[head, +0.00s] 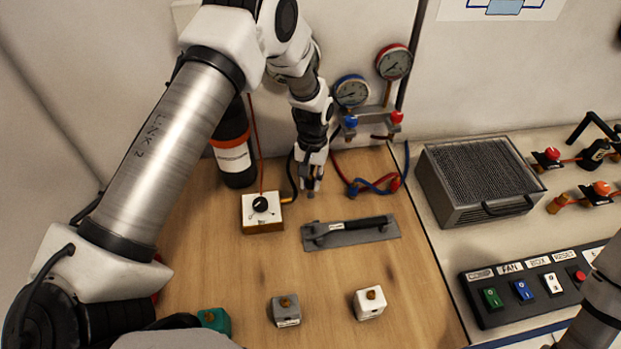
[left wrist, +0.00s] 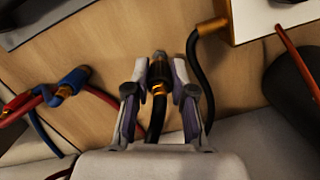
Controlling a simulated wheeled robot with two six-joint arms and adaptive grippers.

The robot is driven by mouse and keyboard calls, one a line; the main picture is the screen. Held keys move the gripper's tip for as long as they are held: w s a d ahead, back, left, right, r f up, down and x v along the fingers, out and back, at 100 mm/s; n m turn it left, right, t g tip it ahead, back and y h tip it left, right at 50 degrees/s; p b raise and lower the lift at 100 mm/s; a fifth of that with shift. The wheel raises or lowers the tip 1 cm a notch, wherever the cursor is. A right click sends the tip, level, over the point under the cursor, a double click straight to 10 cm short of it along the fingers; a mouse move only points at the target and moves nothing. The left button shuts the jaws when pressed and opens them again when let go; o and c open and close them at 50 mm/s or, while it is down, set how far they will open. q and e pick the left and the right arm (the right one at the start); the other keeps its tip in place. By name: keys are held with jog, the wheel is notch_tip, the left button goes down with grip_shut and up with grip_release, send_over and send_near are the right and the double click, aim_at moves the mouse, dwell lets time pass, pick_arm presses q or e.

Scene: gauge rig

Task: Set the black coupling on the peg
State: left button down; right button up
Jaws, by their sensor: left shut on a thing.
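My left gripper (head: 311,183) is above the wooden board, just behind the grey plate. In the left wrist view its fingers (left wrist: 158,98) are closed on both sides of the black coupling (left wrist: 158,68), which has a brass collar and a black hose running back between the fingers. In the head view only a small dark tip of the coupling shows below the fingers. The grey plate (head: 385,236) carries a dark horizontal bar (head: 358,224) with a small label, perhaps the peg; I cannot tell for sure. The coupling is apart from it. My right gripper is out of view.
A white knob box (head: 262,222) with a brass hose fitting stands left of the gripper, beside a black cylinder (head: 233,155). Red and blue hoses (head: 372,185) and gauges (head: 351,91) are behind. Small grey (head: 286,312) and white (head: 368,304) blocks stand in front.

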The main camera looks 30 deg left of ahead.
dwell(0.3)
pick_arm(q)
jog(key=shift+f, duration=0.1)
jog(key=shift+f+b, duration=0.6)
jog(key=shift+f, duration=0.5)
jog(key=shift+f, duration=0.15)
dwell(0.4)
jog(key=c, duration=0.6)
grip_release()
notch_tip(320, 180, up, 12)
jog(key=w, duration=0.1)
jog(key=shift+w+a, duration=0.2)
jog(key=shift+w, duration=0.2)
